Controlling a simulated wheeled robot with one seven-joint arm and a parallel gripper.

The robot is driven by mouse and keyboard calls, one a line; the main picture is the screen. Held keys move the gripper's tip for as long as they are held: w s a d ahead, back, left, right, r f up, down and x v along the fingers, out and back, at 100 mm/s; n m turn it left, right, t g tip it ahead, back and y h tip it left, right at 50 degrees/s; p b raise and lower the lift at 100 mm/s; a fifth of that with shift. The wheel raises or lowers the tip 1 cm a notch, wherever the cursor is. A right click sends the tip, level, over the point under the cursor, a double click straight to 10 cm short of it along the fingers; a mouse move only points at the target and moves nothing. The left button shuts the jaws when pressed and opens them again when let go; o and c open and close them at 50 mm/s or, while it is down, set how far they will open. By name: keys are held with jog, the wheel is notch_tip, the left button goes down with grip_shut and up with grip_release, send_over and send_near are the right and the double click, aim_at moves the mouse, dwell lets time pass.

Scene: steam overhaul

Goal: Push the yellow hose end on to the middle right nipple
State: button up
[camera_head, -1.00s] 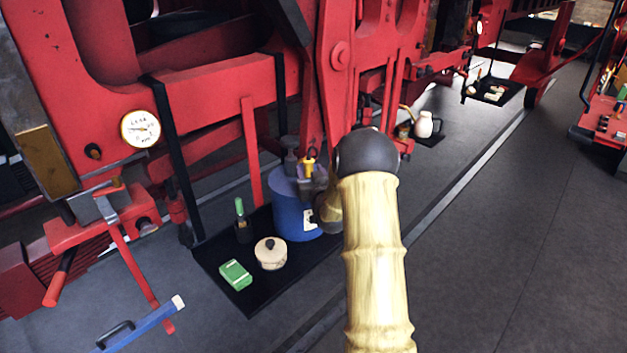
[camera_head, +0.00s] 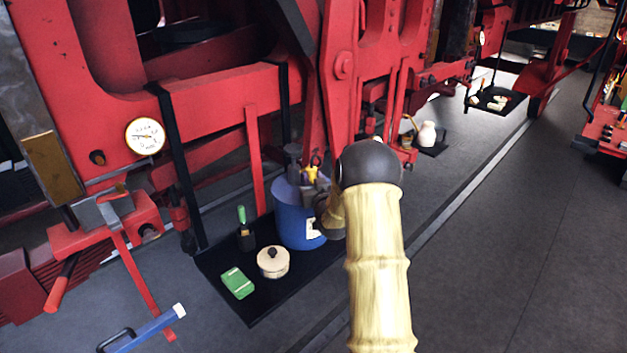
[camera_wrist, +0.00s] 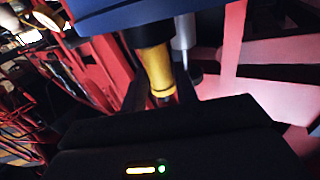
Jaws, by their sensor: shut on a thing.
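In the wrist view my gripper (camera_wrist: 160,92) is shut on the yellow hose end (camera_wrist: 157,68), a short yellow cylinder with a dark collar above it. In the head view a small yellow part (camera_head: 311,174) shows at the top of the blue drum (camera_head: 292,222), with my gripper (camera_head: 314,186) around it, mostly hidden by my arm. A grey metal cylinder (camera_wrist: 184,38) stands beside the hose end in the wrist view, apart from it. I cannot make out the middle right nipple in either view.
The drum stands on a black mat (camera_head: 250,308) with a round cream pot (camera_head: 272,263), a green box (camera_head: 237,283) and a green-handled tool (camera_head: 242,216). Red machine frames (camera_head: 225,95) with a gauge (camera_head: 145,136) rise behind.

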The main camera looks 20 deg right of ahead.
notch_tip(320, 180, up, 6)
jog(key=p, duration=0.1)
dwell(0.9)
dwell(0.8)
